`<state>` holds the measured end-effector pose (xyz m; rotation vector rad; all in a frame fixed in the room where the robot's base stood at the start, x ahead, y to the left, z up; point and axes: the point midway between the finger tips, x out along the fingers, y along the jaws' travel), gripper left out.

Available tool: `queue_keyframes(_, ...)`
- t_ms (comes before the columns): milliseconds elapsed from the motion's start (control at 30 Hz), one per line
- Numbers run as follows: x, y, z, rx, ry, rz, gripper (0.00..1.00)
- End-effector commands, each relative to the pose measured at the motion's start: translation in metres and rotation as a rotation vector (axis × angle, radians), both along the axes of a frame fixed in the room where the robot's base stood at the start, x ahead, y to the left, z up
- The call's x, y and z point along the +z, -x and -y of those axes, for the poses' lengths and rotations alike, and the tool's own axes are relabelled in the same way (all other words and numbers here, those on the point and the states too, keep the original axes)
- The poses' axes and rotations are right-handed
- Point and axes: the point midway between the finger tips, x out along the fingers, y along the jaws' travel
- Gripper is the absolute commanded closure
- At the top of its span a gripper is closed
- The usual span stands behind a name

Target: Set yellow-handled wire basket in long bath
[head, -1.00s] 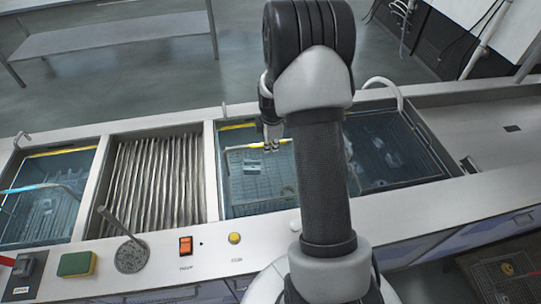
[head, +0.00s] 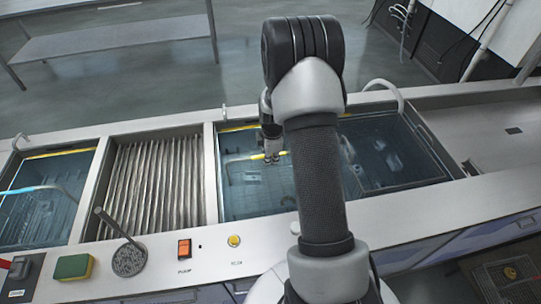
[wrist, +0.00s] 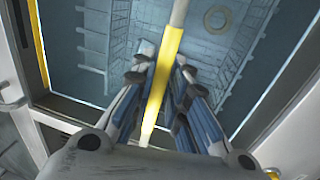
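The yellow-handled wire basket (head: 240,192) is under the blue water in the left part of the long bath (head: 330,211). Its yellow handle grip (head: 258,157) stands above the basket. A grey part shows dimly in the basket. My gripper (head: 273,156) is over the bath, with its fingers around the handle. In the wrist view, the yellow grip (wrist: 166,75) runs between the two fingers of my gripper (wrist: 163,68), which look closed on it. The basket's mesh (wrist: 165,30) shows below, inside the bath walls. Its contact with the bath floor cannot be made out.
A corrugated-looking compartment (head: 160,180) lies left of the long bath. Beyond it, a smaller bath (head: 88,153) holds a blue-handled basket (head: 40,187). Grey shapes (head: 390,160) lie under water at the long bath's right. A sponge (head: 73,267) and a strainer (head: 129,259) are on the front ledge.

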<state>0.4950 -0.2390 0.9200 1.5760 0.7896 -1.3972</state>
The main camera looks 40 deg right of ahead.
Motion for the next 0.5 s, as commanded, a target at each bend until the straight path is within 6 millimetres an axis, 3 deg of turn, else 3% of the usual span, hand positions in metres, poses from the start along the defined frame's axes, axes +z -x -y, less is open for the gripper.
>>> queue_keyframes(200, 0.0002, 0.0, 0.0, 0.0, 0.0, 0.0, 0.7)
queue_keyframes(500, 0.0014, 0.0, 0.0, 0.0, 0.0, 0.0, 0.7)
